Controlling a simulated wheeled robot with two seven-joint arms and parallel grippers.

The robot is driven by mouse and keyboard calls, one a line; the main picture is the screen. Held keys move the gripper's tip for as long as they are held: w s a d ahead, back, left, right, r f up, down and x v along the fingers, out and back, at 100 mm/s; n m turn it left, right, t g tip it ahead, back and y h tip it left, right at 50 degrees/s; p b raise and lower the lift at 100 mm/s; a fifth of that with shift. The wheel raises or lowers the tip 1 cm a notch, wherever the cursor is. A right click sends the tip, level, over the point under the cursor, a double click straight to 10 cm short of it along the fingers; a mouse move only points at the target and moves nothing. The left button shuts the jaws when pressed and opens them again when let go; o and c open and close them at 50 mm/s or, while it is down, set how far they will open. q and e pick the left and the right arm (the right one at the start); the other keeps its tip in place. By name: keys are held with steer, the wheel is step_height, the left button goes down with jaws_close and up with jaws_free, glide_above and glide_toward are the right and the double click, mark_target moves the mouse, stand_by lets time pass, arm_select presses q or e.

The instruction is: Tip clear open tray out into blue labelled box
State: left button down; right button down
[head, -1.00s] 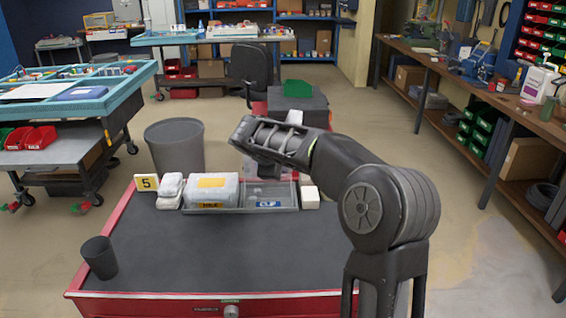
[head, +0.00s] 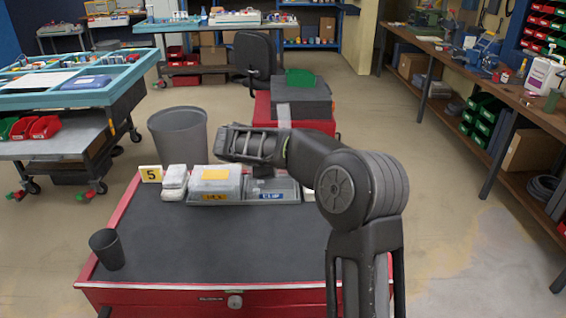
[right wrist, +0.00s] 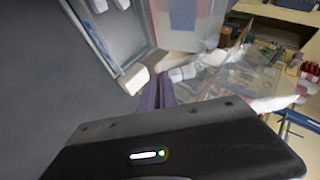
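The blue labelled box (head: 286,196), a low grey bin with a blue "CLIP" label, stands at the back of the cabinet top in the head view. Left of it and close beside it is a yellow labelled bin (head: 233,197) with pale, see-through contents and a yellow card on top. My right gripper (head: 262,170) points down above the back of the blue labelled box; its fingertips are mostly hidden by my wrist. In the right wrist view a clear, see-through thing (right wrist: 235,80) shows beyond the gripper body; I cannot tell for sure that it is the tray or whether it is gripped. My left gripper is out of view.
A dark cup (head: 106,250) stands at the front left of the cabinet top (head: 200,245). White packs (head: 173,183) and a yellow "5" card (head: 151,174) are at the back left. A grey bin (head: 179,137) stands on the floor behind. The cabinet's middle is clear.

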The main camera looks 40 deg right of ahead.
steer(key=shift+w+a+f+n+g+h+b, duration=0.3)
steer(key=shift+n+h+b, duration=0.35)
steer(key=shift+b, duration=0.85)
steer(key=shift+w+a+f+n+g+h+b, duration=0.15)
steer(key=shift+a+f+n+g+h+b, duration=0.2)
steer(key=shift+h+b, duration=0.9)
steer(key=shift+w+r, duration=0.1)
steer(key=shift+r, duration=0.25)
steer(key=shift+w+a+n+g+h+p, duration=0.2)
steer(key=shift+a+n+g+h+p, duration=0.15)
steer(key=shift+n+h+p, duration=0.25)
steer(key=shift+w+a+f+n+h, duration=0.15)
steer(key=shift+f+n+h, duration=0.15)
steer(key=shift+h, duration=0.3)
steer(key=shift+h+b, duration=0.3)
steer(key=shift+b, duration=0.05)
steer(key=shift+r, duration=0.1)
